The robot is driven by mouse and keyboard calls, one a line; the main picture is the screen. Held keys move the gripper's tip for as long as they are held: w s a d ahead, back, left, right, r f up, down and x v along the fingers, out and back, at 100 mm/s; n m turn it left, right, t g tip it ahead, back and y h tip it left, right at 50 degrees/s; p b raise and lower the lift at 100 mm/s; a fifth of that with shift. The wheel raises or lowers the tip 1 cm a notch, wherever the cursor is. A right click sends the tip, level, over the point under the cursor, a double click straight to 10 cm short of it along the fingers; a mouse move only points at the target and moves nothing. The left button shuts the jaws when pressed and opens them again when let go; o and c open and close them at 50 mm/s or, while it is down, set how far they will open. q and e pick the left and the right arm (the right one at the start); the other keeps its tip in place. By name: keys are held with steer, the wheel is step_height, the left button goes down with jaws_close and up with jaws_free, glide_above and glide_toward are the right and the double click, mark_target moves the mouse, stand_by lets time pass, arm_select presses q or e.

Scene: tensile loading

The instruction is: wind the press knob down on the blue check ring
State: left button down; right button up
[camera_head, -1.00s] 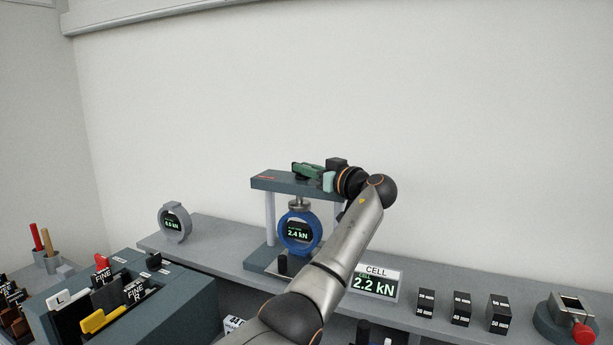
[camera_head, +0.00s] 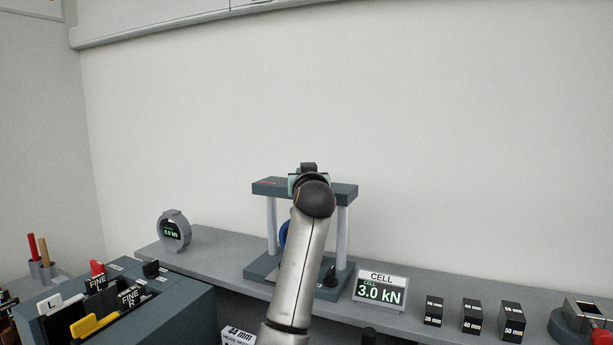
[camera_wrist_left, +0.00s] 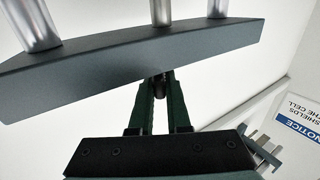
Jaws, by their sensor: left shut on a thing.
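The press has a dark crossbeam (camera_head: 268,188) on light columns above a base on the bench. The blue check ring (camera_head: 284,235) stands inside the press; only its left edge shows, and my arm hides its display. My left gripper (camera_head: 309,174) is at the top of the press, its fingers mostly hidden behind my wrist. In the left wrist view, its green fingers (camera_wrist_left: 159,95) are shut on the small press knob (camera_wrist_left: 160,86), at the crossbeam's edge in that view. The cell display (camera_head: 380,292) reads 3.0 kN. My right gripper is not in view.
A grey ring gauge (camera_head: 173,232) stands at the left of the bench. Several black blocks (camera_head: 471,315) and a fixture with a red knob (camera_head: 580,322) are at the right. A tool box (camera_head: 170,312) is at the front left.

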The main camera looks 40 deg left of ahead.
arm_select(q)
steer(key=shift+s+a+m+t+h+p, duration=0.1)
steer(key=shift+m+t+h+p, duration=0.25)
steer(key=shift+m+t+h, duration=0.3)
steer(key=shift+h, duration=0.35)
steer(key=shift+m+t, duration=0.35)
steer(key=shift+m+h+p, duration=0.3)
steer(key=shift+h, duration=0.3)
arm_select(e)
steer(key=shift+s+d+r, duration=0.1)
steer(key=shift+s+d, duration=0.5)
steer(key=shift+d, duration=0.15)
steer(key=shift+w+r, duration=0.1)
arm_select(q)
steer(key=c, duration=0.9)
jaws_free()
steer(key=shift+s, duration=0.1)
